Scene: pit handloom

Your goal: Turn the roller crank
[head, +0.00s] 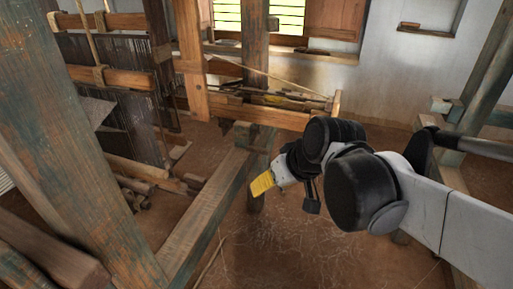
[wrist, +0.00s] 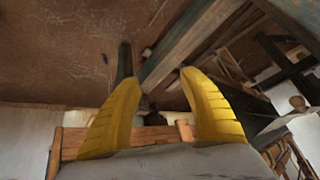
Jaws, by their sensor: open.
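My gripper (head: 262,184) shows its yellow fingers in the middle of the head view, beside a wooden post and above the brown floor. In the wrist view my gripper (wrist: 160,78) has its two yellow fingers spread apart, with nothing between them. I cannot pick out the roller crank for certain in either view. A thick rounded wooden beam (head: 50,248) lies at the lower left of the head view; I cannot tell whether it is the roller. My arm hides part of the floor and the frame on the right.
A large wooden post (head: 75,140) stands close at the left. A long beam (head: 208,212) runs from it toward the back post. Dark hanging threads (head: 120,75) fill the loom at upper left. Another post (head: 490,75) stands at the right. Open floor (head: 290,245) lies below my gripper.

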